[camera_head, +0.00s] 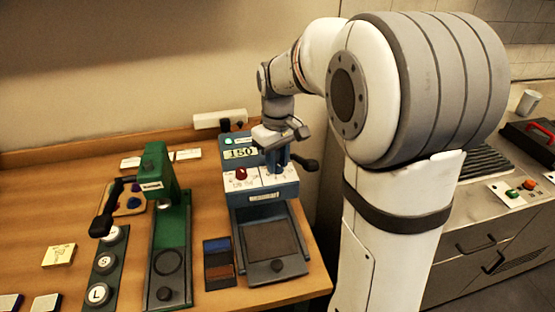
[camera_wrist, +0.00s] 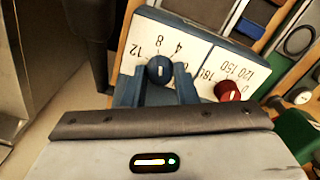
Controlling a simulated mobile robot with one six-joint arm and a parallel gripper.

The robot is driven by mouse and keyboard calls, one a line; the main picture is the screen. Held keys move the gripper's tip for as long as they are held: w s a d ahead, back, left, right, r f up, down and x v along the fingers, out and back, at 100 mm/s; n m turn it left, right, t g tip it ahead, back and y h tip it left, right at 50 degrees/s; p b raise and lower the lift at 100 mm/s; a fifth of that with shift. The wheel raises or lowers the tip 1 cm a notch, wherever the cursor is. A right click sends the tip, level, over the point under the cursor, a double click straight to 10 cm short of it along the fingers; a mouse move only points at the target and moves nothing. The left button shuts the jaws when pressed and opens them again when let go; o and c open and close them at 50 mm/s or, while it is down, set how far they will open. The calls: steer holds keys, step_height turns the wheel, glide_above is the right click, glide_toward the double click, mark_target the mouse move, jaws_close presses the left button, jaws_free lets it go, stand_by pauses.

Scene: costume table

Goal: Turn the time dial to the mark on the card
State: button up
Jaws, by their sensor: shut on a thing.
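A blue heat press (camera_head: 263,196) stands at the right of the table, with a white sloped panel and a lit display that appears to read 150. The blue time dial (camera_wrist: 159,69) has a white pointer line; around it are 4, 8 and 12. My gripper (camera_wrist: 158,82) is shut on this dial, one finger on each side. In the head view my gripper (camera_head: 281,160) reaches down to the panel's right half and largely hides the dial. A small yellow card (camera_head: 58,255) lies at the table's left; its writing is too small to read.
A red dial (camera_wrist: 227,90) sits beside the blue one, by numbers including 120 and 150. A black lever (camera_head: 305,164) juts from the press's right side. A green press (camera_head: 170,230) and a strip of round S and L pieces (camera_head: 104,268) stand to the left.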

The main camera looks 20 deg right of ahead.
mark_target(278, 164)
steer(key=shift+n, duration=0.6)
steer(key=o, duration=1)
step_height(278, 164, up, 8)
steer(key=shift+f, duration=0.1)
